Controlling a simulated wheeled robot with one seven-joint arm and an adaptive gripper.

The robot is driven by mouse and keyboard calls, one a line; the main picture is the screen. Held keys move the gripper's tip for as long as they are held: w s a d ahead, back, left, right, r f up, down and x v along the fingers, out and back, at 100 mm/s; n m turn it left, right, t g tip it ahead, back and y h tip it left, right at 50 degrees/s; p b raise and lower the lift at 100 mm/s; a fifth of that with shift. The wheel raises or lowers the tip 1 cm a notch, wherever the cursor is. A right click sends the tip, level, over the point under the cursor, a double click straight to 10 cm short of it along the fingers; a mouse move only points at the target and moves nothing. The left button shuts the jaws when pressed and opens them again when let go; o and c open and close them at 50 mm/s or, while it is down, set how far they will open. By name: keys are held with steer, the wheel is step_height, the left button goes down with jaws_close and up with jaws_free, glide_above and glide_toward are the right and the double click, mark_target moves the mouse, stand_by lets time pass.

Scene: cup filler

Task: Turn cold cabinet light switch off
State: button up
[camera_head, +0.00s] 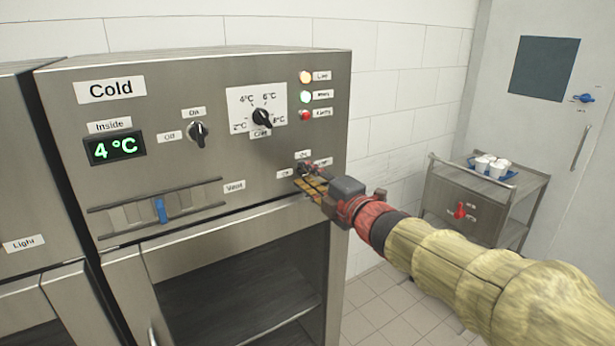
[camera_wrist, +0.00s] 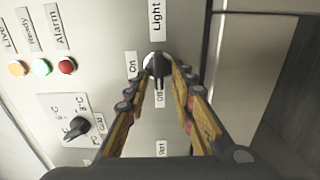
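The cold cabinet's light switch (camera_wrist: 159,70) is a dark rotary knob on a pale round base, with On, Off and Light labels around it. In the wrist view its handle lies along the line between the Light and Off labels, its lower end beside Off. My gripper (camera_wrist: 162,74) has its two fingers on either side of the knob, apart, with small gaps to the handle. In the head view my gripper (camera_head: 304,178) reaches the lower right of the Cold panel (camera_head: 240,95) and partly hides the switch (camera_head: 303,168).
The panel also has a power knob (camera_head: 198,133), a temperature dial (camera_head: 262,118), a blue vent slider (camera_head: 160,210) and lamps (camera_head: 305,97). The open cabinet interior (camera_head: 240,285) below is dark. A cart (camera_head: 470,190) with cups stands at the right.

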steer(key=shift+s, duration=0.1)
steer(key=v, duration=1.2)
